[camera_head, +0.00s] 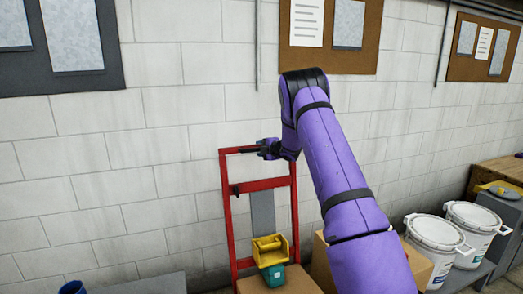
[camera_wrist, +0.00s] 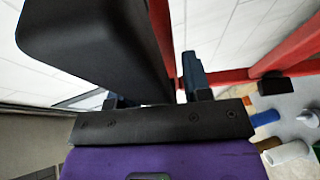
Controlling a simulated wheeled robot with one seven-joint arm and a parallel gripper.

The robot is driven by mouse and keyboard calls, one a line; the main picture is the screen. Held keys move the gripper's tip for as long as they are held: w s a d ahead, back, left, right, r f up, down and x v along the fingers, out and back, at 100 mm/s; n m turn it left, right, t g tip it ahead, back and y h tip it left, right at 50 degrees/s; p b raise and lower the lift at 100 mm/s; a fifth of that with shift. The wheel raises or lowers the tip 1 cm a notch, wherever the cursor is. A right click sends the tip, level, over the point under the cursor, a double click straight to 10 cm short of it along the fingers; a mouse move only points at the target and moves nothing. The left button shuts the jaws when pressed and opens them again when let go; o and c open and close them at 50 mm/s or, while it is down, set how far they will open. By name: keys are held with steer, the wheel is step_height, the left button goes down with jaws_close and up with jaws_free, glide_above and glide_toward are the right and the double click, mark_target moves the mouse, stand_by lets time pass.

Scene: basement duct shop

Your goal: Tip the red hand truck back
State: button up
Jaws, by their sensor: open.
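The red hand truck (camera_head: 228,215) stands upright in front of the block wall in the head view, with boxes and bins low on it. My gripper (camera_head: 259,149) is at its top crossbar, toward the right upright. Its fingers are open. In the wrist view, my gripper (camera_wrist: 155,95) shows a dark finger on each side, and red tubing of the hand truck (camera_wrist: 232,77) runs close beyond them. A large black shape hides part of that view. I cannot tell whether the crossbar lies between the fingers or touches them.
A yellow bin (camera_head: 269,248) and a teal container (camera_head: 273,273) sit on a cardboard box (camera_head: 285,284) at the truck. A blue cup (camera_head: 73,287) is at lower left. The wall is close behind.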

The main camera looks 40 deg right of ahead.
steer(key=shift+s+r, duration=0.1)
steer(key=v, duration=1)
steer(key=shift+s, duration=0.3)
steer(key=s+a+r+m+g+h, duration=0.2)
steer(key=s+a+r+m+h, duration=0.1)
steer(key=s+a+r+m, duration=0.5)
steer(key=s+a+r+m+g+h, duration=0.1)
steer(key=s+a+r+m+h, duration=0.4)
steer(key=r, duration=0.6)
steer(key=s+a+f+m+g+y, duration=0.1)
steer(key=s+a+g+y, duration=0.1)
steer(key=s+a, duration=0.5)
steer(key=s+a+f+m+g+y, duration=0.1)
steer(key=s+a, duration=0.6)
steer(key=s, duration=0.8)
steer(key=s+a+f+m+g+y, duration=0.1)
steer(key=s+a+m+g+y, duration=0.2)
steer(key=s+a, duration=0.5)
steer(key=s+g, duration=0.1)
steer(key=s, duration=0.2)
steer(key=shift+s+f, duration=0.2)
steer(key=shift+s, duration=0.15)
